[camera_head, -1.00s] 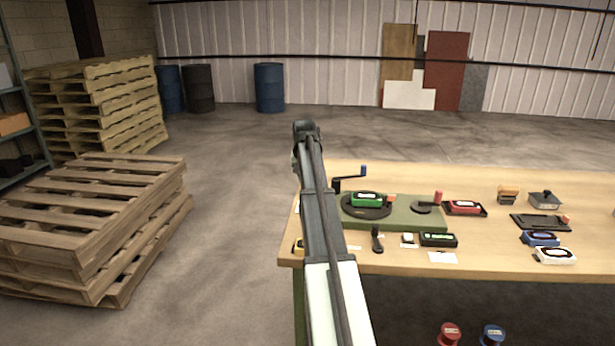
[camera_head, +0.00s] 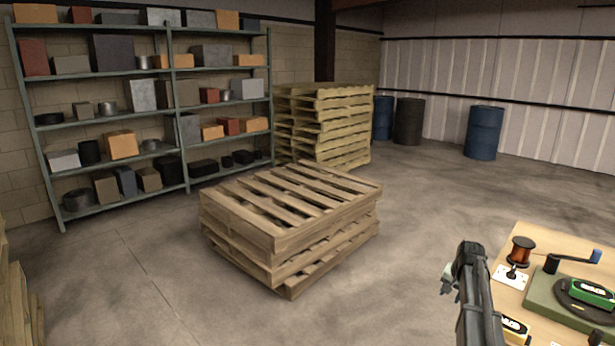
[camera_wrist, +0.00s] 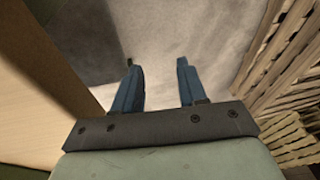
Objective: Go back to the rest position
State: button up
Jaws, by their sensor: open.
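My gripper (camera_wrist: 157,85) is open and empty in the wrist view, its two blue fingers apart over bare concrete floor. In the head view my arm rises at the lower right, and the gripper end (camera_head: 449,280) shows at the left side of the wooden workbench (camera_head: 515,238), apart from the things on it. The bench edge also shows at the left of the wrist view (camera_wrist: 40,85). On the bench a green device (camera_head: 592,292) sits on a dark round disc on a green base (camera_head: 543,313). A yellow device (camera_head: 515,328) is partly hidden by my arm.
A copper-coloured spool (camera_head: 522,250) and a blue-handled crank (camera_head: 575,260) stand on the bench. A low pallet stack (camera_head: 290,215) is left of my arm, with a taller stack (camera_head: 325,125) and a loaded shelf (camera_head: 178,100) behind. Open floor lies between pallets and bench.

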jog(key=s+a+f+n+g, duration=0.1)
jog(key=s+a+f+g, duration=0.1)
jog(key=s+a+f, duration=0.65)
jog(key=s+a+f+n+g+y, duration=0.1)
jog(key=s+a+f, duration=0.4)
jog(key=f, duration=0.6)
jog(key=s+a+f+n+g, duration=0.2)
jog(key=s+a+f, duration=0.45)
jog(key=f, duration=0.25)
jog(key=s+a+f+n+g, duration=0.1)
jog(key=s+a+f, duration=0.2)
jog(key=s, duration=0.8)
jog(key=s+a+f+n+g, duration=0.1)
jog(key=s+a+f, duration=0.3)
jog(key=s, duration=0.8)
jog(key=s+a+f+n+g, duration=0.1)
jog(key=s+a+f+g, duration=0.2)
jog(key=s, duration=0.9)
jog(key=shift+a+f+n+h, duration=0.35)
jog(key=shift+f+n+h, duration=0.05)
jog(key=shift+f, duration=0.1)
